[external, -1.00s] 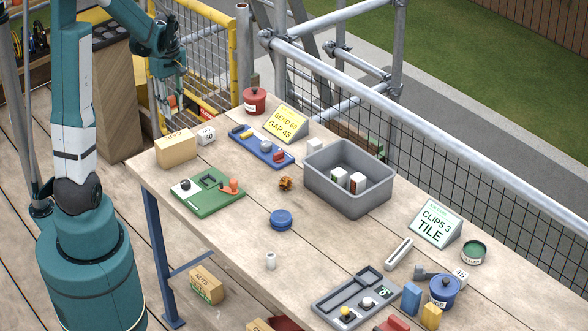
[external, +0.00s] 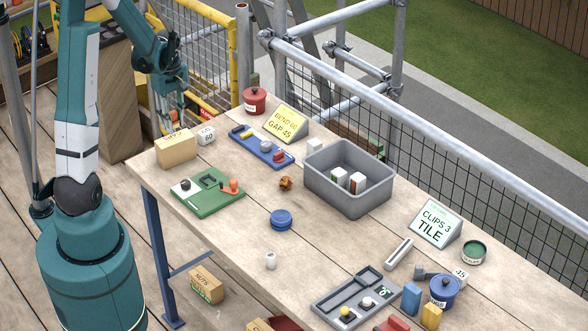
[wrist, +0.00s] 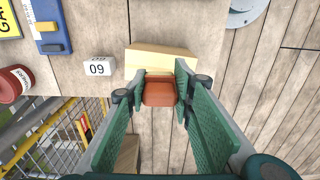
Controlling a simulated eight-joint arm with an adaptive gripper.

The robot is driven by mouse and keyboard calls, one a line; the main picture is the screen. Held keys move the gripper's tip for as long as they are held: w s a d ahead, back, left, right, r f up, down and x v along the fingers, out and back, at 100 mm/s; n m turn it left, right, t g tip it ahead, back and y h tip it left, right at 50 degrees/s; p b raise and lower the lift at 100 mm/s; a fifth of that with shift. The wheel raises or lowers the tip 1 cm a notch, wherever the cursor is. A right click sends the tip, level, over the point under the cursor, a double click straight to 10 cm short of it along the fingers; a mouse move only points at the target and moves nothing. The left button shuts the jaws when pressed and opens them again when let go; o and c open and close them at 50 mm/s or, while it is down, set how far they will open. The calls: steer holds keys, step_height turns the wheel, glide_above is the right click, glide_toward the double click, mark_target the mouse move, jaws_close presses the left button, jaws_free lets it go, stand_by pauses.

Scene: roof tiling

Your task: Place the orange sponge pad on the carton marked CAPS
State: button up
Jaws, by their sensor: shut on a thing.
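The tan carton (external: 176,152) stands at the left end of the table; its top bears lettering that is partly covered in the external view, so I cannot read it fully. In the wrist view the carton (wrist: 180,57) lies just beyond my fingertips. My gripper (wrist: 160,93) is shut on the orange sponge pad (wrist: 159,94), which sits between the two green fingers. The pad overlaps the carton's near edge in the wrist view, with floor boards showing below it. In the external view my gripper (external: 174,117) is above and behind the carton; whether the pad touches it I cannot tell.
A white block marked 60 (external: 206,136) stands close beside the carton. A green board (external: 208,203), a blue tray (external: 262,149) and a red pot (external: 255,101) are nearby on the table. The yellow railing (external: 213,50) stands behind the table's end.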

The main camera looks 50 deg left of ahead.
mark_target(177, 129)
steer(key=shift+f, duration=0.15)
steer(key=shift+f, duration=1.95)
steer(key=shift+f+b, duration=0.2)
steer(key=shift+b, duration=0.1)
steer(key=o, duration=0.9)
steer(key=shift+c, duration=0.2)
steer(key=shift+r, duration=0.25)
steer(key=shift+r+p, duration=0.55)
steer(key=shift+r, duration=5.45)
steer(key=shift+d, duration=0.1)
